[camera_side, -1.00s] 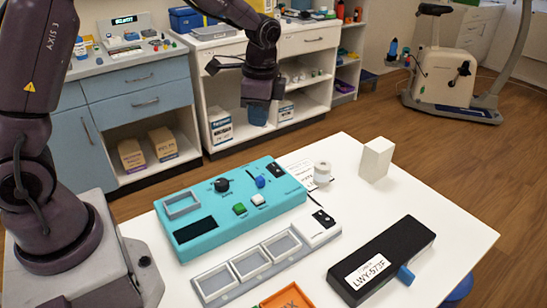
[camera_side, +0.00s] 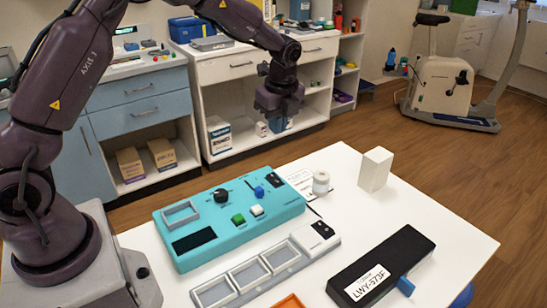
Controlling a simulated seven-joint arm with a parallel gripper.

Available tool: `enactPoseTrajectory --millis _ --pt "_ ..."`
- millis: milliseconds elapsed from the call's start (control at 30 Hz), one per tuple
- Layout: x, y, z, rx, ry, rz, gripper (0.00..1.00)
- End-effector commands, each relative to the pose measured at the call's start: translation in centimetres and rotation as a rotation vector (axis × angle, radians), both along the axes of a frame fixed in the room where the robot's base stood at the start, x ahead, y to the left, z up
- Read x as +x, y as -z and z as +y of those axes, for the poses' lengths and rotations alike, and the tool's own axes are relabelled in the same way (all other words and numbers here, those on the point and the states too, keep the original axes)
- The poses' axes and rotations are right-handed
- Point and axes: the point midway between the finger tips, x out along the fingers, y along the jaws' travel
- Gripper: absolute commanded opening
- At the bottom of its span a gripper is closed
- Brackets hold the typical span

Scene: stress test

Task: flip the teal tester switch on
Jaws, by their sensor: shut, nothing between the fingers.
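The teal tester (camera_side: 215,250) lies on the white table. It carries a black knob (camera_side: 221,195), a blue knob or lever (camera_side: 259,191), a green button (camera_side: 238,219), a white button (camera_side: 257,210) and a dark display (camera_side: 194,241). A small black switch panel (camera_side: 275,180) sits at its far right corner; its position is too small to tell. My gripper (camera_side: 278,124) points down above and beyond the tester's far right side, apart from it. It is shut and empty.
A grey tray with compartments (camera_side: 235,294) lies in front of the tester. A black labelled box (camera_side: 410,248), a white block (camera_side: 376,170) and a white roll (camera_side: 321,183) stand on the right. An orange tray (camera_side: 287,302) shows at the front edge.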

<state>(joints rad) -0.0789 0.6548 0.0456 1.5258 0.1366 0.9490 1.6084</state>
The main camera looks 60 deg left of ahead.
Motion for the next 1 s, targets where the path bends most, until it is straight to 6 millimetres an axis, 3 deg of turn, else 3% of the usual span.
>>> enactPoseTrajectory --millis 167,600,800,1000 --pt "-0.1 2.3 0.3 0.000 -0.002 0.005 0.00" --pt "-0.1 11.2 1.5 0.000 -0.001 0.005 0.00" --pt "0.0 13.2 1.8 0.000 -0.001 0.002 0.00" --pt "0.0 13.7 1.9 0.000 0.000 -0.001 0.00"
